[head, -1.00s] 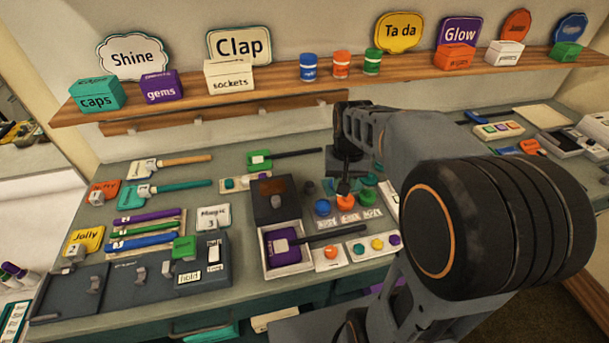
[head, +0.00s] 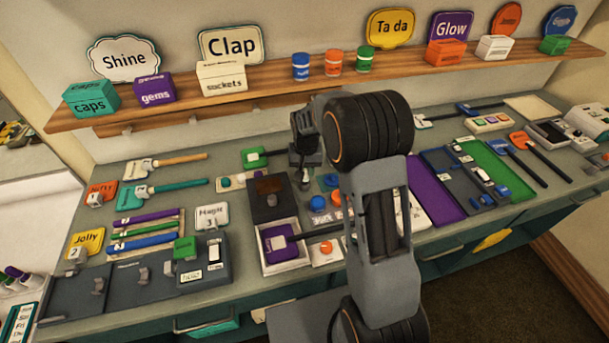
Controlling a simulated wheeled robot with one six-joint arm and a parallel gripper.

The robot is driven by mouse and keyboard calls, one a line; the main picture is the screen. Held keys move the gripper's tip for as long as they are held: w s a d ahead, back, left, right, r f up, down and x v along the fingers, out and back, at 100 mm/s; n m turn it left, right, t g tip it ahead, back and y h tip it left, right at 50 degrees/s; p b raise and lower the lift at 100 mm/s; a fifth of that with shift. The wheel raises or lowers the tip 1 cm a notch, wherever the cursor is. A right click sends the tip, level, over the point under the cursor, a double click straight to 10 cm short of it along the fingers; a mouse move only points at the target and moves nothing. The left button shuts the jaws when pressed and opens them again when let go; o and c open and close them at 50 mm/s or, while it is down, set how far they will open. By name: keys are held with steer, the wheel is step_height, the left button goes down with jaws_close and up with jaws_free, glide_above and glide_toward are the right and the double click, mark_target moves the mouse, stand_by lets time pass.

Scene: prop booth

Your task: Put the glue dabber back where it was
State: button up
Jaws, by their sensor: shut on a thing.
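My gripper (head: 304,164) points down over the middle of the bench, behind the dark box (head: 268,207) and the small pots. A blue pot (head: 318,203) and an orange pot (head: 337,200) stand just in front and to the right. My arm hides the bench right of them.
The shelf (head: 230,100) with boxes and jars runs above. A purple and green tray set lies right.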

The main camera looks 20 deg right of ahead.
steer(key=shift+w+a+f, duration=0.1)
steer(key=shift+w+f, duration=0.05)
steer(key=shift+f, duration=0.8)
steer(key=shift+w+f, duration=0.1)
steer(key=shift+f, duration=0.8)
steer(key=shift+f, duration=0.2)
steer(key=o, duration=0.9)
